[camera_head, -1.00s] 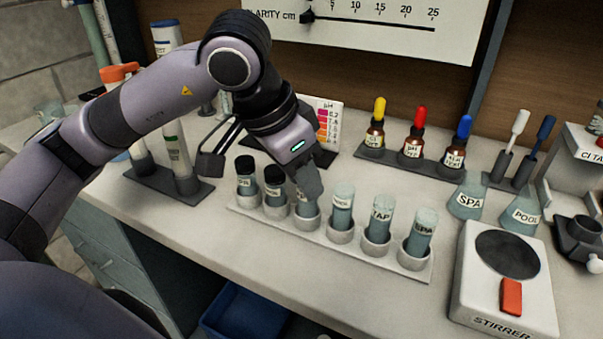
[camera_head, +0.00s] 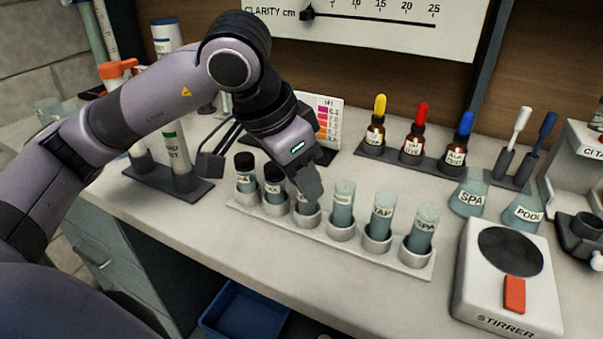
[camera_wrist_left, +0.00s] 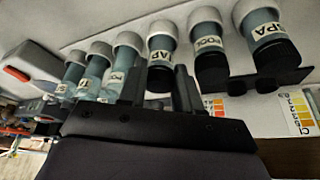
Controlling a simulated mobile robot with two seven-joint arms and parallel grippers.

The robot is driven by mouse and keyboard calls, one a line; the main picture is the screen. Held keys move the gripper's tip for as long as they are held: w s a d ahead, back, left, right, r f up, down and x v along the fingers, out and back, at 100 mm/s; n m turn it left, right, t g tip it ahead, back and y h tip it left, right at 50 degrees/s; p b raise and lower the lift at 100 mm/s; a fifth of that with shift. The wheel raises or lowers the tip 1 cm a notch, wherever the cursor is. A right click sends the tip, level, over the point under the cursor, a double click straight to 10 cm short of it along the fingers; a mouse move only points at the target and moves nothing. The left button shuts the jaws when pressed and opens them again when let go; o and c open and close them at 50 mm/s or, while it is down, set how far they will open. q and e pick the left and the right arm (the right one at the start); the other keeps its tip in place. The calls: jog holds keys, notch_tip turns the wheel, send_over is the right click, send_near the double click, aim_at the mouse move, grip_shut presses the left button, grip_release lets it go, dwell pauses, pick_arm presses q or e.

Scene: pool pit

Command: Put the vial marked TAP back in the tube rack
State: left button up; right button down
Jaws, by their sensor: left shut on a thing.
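The white tube rack (camera_head: 335,240) holds a row of vials in round cups. My left gripper (camera_head: 308,190) is over the third cup from the left, shut on a black-capped vial (camera_head: 304,209). In the left wrist view this vial (camera_wrist_left: 161,48) shows letters AP, and its lower end is inside a white cup of the rack. The gripper's fingers (camera_wrist_left: 160,88) are on either side of its cap. In the head view the fingers hide its cap. Another vial marked TAP (camera_head: 382,214), without a black cap, stands second from the right. My right gripper is not in view.
Black-capped SPA (camera_head: 245,175) and POOL (camera_head: 273,183) vials stand close left of the gripper; an uncapped vial (camera_head: 342,205) is close right. A stirrer (camera_head: 508,270), flasks (camera_head: 468,198) and dropper bottles (camera_head: 413,148) lie further right. Bare bench lies before the rack.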

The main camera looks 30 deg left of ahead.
pick_arm(q)
jog(key=shift+f, duration=0.2)
jog(key=o, duration=1.1)
jog(key=shift+r, duration=0.15)
jog(key=shift+r+p, duration=2)
jog(key=shift+r, duration=1.4)
